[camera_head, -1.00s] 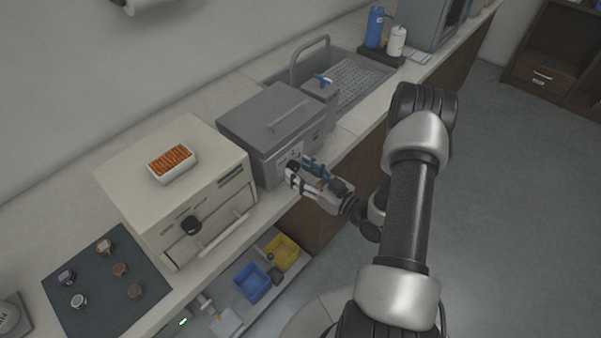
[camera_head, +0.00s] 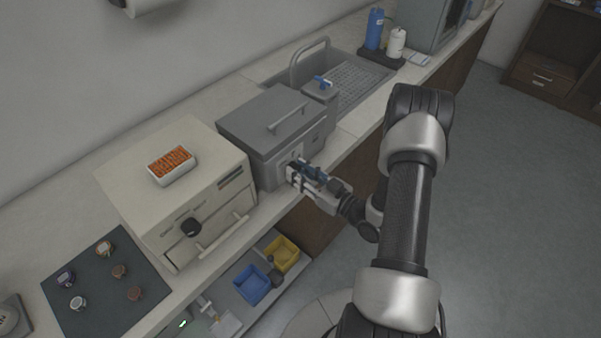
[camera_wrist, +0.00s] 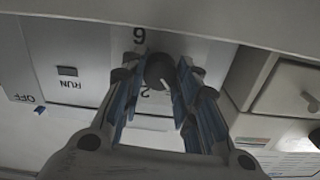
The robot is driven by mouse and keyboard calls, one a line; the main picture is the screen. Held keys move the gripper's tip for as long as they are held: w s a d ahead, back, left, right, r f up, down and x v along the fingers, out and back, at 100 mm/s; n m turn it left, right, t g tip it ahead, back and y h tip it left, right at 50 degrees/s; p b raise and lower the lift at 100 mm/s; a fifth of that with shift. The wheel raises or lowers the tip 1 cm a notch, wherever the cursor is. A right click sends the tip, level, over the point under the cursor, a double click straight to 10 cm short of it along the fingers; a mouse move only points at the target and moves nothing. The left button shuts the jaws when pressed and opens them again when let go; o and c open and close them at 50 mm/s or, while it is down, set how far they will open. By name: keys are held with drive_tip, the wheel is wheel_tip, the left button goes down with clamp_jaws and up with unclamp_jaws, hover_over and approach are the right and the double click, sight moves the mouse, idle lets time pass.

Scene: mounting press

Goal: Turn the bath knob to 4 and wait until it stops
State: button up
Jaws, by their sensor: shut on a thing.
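The bath (camera_head: 262,140) is a grey lidded box on the counter, between the beige oven-like unit and the sink. Its round dark knob (camera_wrist: 159,72) sits on the front panel and shows in the wrist view, with a light pointer mark on it. Around the knob I can read a "6" and a "2"; the 4 is not visible. My gripper (camera_head: 299,174) is at the bath's front panel, and its fingers (camera_wrist: 158,88) are shut on the knob from both sides. In the head view the fingers hide the knob.
A panel with a switch marked RUN and OFF (camera_wrist: 68,78) is beside the knob. The beige unit (camera_head: 160,215) stands left of the bath, with a handle sticking out. A sink (camera_head: 350,85) is to the right. Blue and yellow bins (camera_head: 252,284) lie on a low shelf below.

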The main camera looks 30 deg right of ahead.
drive_tip(key=shift+m, duration=0.4)
drive_tip(key=shift+c, duration=0.4)
drive_tip(key=m+p, duration=0.1)
drive_tip(key=m, duration=0.3)
drive_tip(key=shift+m, duration=0.3)
drive_tip(key=m+p, duration=0.2)
drive_tip(key=m, duration=0.4)
drive_tip(key=m+p, duration=0.1)
drive_tip(key=m, duration=0.5)
drive_tip(key=shift+m+p, duration=0.3)
drive_tip(key=shift+m, duration=0.1)
drive_tip(key=m+p, duration=0.1)
drive_tip(key=m, duration=0.4)
drive_tip(key=shift+m, duration=0.4)
drive_tip(key=o, duration=1.1)
